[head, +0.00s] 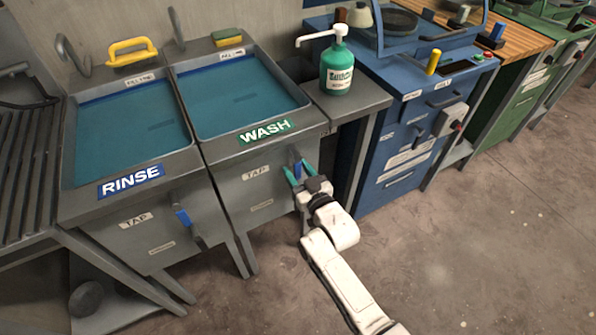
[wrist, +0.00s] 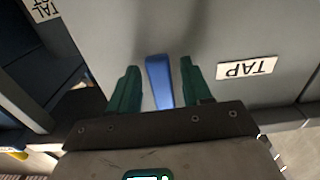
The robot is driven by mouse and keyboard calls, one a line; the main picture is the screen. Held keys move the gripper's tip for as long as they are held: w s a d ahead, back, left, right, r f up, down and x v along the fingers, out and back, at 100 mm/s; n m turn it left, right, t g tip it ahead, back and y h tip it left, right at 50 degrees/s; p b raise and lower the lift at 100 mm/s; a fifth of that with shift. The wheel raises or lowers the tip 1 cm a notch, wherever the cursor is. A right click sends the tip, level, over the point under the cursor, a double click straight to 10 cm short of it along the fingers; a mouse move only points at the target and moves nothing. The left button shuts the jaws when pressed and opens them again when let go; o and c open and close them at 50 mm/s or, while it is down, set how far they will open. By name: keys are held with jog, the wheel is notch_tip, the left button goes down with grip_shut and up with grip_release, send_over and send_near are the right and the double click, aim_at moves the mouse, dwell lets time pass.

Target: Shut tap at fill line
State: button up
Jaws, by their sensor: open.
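The wash sink (head: 222,100) and the rinse sink (head: 110,131) stand side by side, both holding blue-green water. Each has a blue tap lever on its front. My gripper (head: 291,174) is at the wash sink's front, right of its TAP label (head: 256,173). In the wrist view the open green fingers (wrist: 160,90) stand on either side of the wash tap lever (wrist: 159,80), with a gap showing on the left. I cannot tell whether the right finger touches it. The rinse tap lever (head: 183,217) is away from my gripper. The wash fill line is too small to judge against the water.
A green soap pump bottle (head: 339,70) stands on the ledge right of the wash sink. A yellow brush (head: 132,50) and a sponge (head: 227,37) lie at the sinks' back edges. A blue workbench (head: 400,150) stands to the right. The floor in front is clear.

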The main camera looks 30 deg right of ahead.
jog(key=s+p, duration=0.1)
jog(key=s, duration=0.9)
jog(key=shift+s, duration=0.4)
dwell(1.0)
jog(key=s+d+r+g+p, duration=0.1)
jog(key=s+g+p, duration=0.1)
jog(key=s+g, duration=0.6)
jog(key=s+d+r+g+p, duration=0.1)
jog(key=s+g, duration=0.8)
jog(key=s, duration=1.1)
jog(key=shift+r+m+p, duration=0.3)
jog(key=shift+r+p, duration=0.25)
jog(key=shift+p, duration=0.25)
